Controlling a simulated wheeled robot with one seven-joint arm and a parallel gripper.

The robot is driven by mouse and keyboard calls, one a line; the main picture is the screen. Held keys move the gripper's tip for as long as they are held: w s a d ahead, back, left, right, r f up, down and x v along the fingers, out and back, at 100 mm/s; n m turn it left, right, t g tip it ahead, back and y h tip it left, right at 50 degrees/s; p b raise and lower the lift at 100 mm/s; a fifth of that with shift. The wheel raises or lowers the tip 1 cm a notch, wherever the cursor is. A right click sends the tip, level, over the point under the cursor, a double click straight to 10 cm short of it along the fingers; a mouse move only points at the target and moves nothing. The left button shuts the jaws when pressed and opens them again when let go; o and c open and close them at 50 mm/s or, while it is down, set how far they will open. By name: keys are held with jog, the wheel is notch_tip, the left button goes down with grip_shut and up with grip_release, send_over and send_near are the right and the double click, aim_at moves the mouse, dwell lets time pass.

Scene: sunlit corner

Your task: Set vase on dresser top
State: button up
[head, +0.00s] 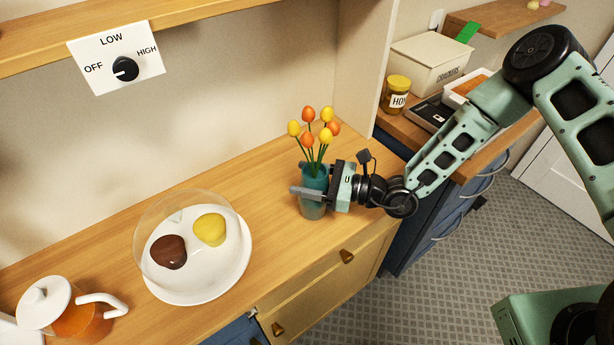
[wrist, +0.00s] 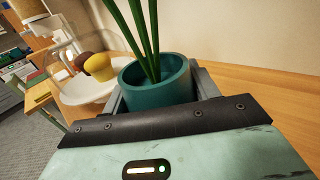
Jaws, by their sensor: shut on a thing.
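A teal vase (head: 314,182) with several orange and yellow tulips is upright at the right part of the wooden dresser top (head: 270,180). My gripper (head: 308,192) reaches in from the right and is shut on the vase, with a finger along its near side. In the wrist view the vase's rim (wrist: 158,76) and green stems show between my gripper's fingers (wrist: 160,90). The vase's lower part shows below the finger in the head view. I cannot tell whether its base touches the wood.
A white plate (head: 236,262) with a brown and a yellow item under a clear dome stands left of the vase. A glass teapot (head: 78,312) is at the lower left. A honey jar (head: 397,94) and crackers box (head: 436,64) stand beyond the upright panel (head: 362,60). Wood around the vase is clear.

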jog(key=o, duration=1.6)
jog(key=shift+f, duration=0.1)
